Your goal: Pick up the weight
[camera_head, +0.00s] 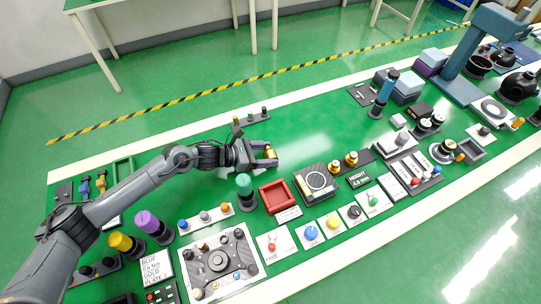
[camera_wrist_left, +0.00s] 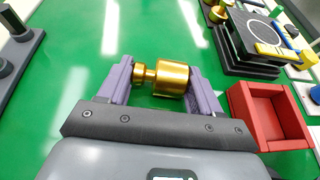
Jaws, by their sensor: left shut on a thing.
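The weight (camera_wrist_left: 172,78) is a shiny gold cylinder with a narrow neck and small knob. In the left wrist view it lies sideways between the two purple-grey fingers of my left gripper (camera_wrist_left: 160,82), which is shut on it at both ends. In the head view my left gripper (camera_head: 268,158) is over the green table, with the gold weight (camera_head: 271,153) at its fingertips. I cannot tell how high it is above the table. Two similar gold weights (camera_head: 343,162) stand by the black scale (camera_head: 316,183). My right gripper is not in view.
A red open tray (camera_head: 277,195) is just below my left gripper in the head view, beside a teal-topped post (camera_head: 244,184). Panels with knobs and buttons (camera_head: 311,232) line the table's near edge. The green surface (camera_head: 310,125) beyond the gripper is clear.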

